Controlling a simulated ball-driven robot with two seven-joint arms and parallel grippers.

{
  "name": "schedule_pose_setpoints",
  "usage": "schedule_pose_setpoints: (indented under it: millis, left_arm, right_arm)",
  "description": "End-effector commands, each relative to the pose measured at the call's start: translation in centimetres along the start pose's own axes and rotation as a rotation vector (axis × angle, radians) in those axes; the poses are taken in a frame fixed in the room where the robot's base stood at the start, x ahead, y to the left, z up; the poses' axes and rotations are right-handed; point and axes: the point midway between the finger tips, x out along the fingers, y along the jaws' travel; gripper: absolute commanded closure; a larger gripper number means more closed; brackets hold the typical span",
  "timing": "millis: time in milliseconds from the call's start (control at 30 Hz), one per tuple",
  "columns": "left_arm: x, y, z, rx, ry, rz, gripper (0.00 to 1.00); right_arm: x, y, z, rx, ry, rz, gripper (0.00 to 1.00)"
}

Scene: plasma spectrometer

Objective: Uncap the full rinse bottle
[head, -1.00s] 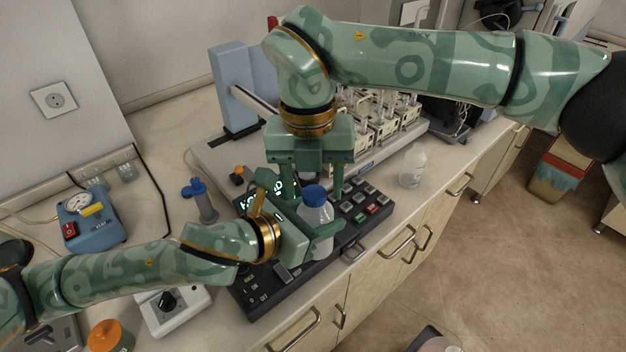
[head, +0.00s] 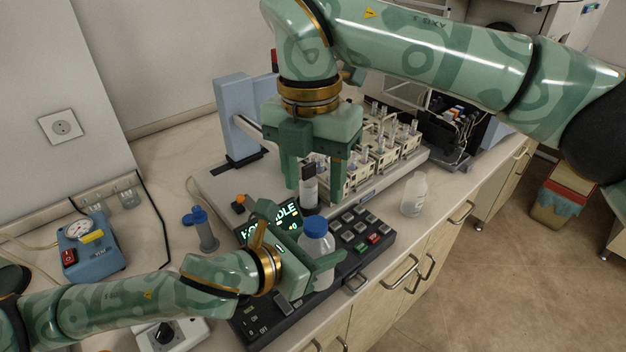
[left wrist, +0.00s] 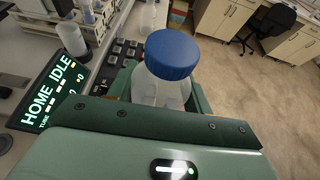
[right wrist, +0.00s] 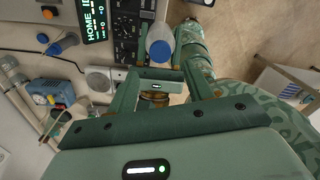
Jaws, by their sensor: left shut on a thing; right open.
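The rinse bottle is a clear bottle with a blue screw cap (head: 317,227) seated on its neck. My left gripper (head: 317,268) is shut around the bottle's body and holds it upright over the front of the black control panel. In the left wrist view the cap (left wrist: 172,54) sits above the clear body (left wrist: 158,90), between my left fingers. My right gripper (head: 317,187) points down, open and empty, above and behind the cap and apart from it. The right wrist view shows the cap (right wrist: 160,50) beyond my right fingers.
A translucent bottle (head: 413,195) with no visible cap stands near the bench edge. A dark-topped cylinder (head: 309,190) stands behind the held bottle. A blue-topped grey stand (head: 202,230), a blue gauge box (head: 88,248) and the keyed panel (head: 355,237) are nearby.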

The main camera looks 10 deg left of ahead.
Motion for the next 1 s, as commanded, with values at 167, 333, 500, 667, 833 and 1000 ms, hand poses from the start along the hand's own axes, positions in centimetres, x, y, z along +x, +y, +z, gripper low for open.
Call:
schedule_pose_setpoints:
  millis: [167,333,500,667,833,1000]
  left_arm:
    - [0.0,0.0,0.0,0.0,-0.001,0.0,1.0]
    - [0.0,0.0,0.1,0.0,-0.001,0.0,1.0]
    - [0.0,0.0,0.1,0.0,-0.001,0.0,1.0]
    - [0.0,0.0,0.1,0.0,-0.001,0.0,1.0]
    - [0.0,0.0,0.1,0.0,-0.001,0.0,1.0]
    - [0.0,0.0,0.1,0.0,-0.002,-0.001,1.0]
  right_arm:
    - [3.2,0.0,-0.1,-0.004,0.004,-0.002,0.49]
    - [5.7,0.0,0.0,-0.005,0.003,-0.001,0.49]
    - [6.9,0.0,0.0,-0.005,0.001,0.0,0.49]
    - [7.0,0.0,0.0,-0.005,0.0,0.0,0.49]
    - [7.0,0.0,0.0,-0.006,0.0,0.0,0.68]
    - [7.0,0.0,0.0,-0.006,0.0,0.0,0.95]
